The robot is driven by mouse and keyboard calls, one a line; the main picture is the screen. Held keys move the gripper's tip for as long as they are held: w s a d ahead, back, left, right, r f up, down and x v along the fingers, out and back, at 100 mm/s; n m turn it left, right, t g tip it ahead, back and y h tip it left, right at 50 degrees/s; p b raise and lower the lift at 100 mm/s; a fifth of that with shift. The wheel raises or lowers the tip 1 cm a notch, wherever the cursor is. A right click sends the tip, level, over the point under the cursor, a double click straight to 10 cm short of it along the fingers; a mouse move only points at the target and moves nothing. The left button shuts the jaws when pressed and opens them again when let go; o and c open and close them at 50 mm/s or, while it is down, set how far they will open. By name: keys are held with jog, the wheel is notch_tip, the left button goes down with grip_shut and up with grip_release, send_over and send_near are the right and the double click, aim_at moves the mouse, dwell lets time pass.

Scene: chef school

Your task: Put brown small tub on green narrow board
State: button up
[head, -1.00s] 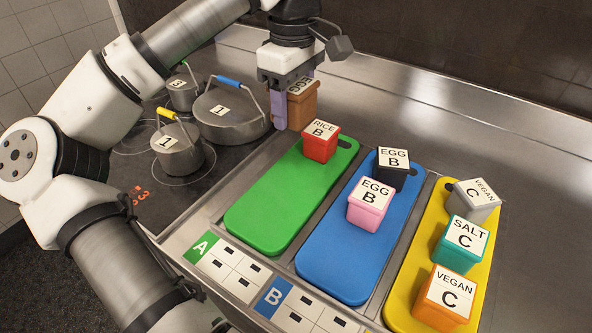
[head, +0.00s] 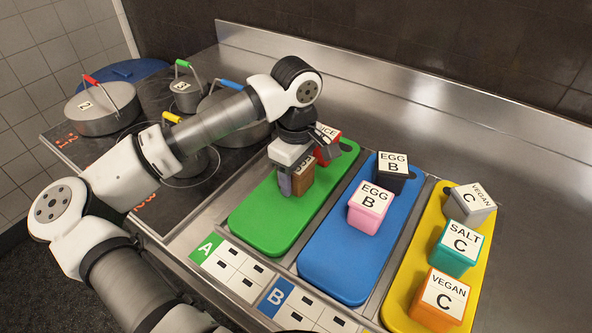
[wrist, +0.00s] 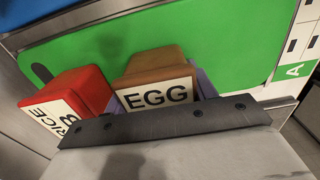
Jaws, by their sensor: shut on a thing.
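The brown small tub (head: 303,174) is between the fingers of my gripper (head: 293,184), which is shut on it. In the wrist view the brown tub (wrist: 152,67) shows an EGG label, partly hidden by the gripper body. The tub is over the green narrow board (head: 262,223), in its upper half. I cannot tell whether it touches the board. The green board also fills much of the wrist view (wrist: 215,40). A red RICE tub (head: 327,134) stands at the board's far end, close beside the brown tub.
The blue board (head: 335,258) to the right carries a black tub (head: 393,172) and a pink tub (head: 369,206). The yellow board (head: 402,290) holds grey, teal and orange tubs. Pots stand on the hob at left. The near half of the green board is clear.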

jog(key=shift+f, duration=0.15)
jog(key=o, duration=1.1)
notch_tip(320, 180, up, 12)
jog(key=b, duration=0.2)
jog(key=shift+r+b, duration=0.2)
jog(key=shift+b, duration=0.1)
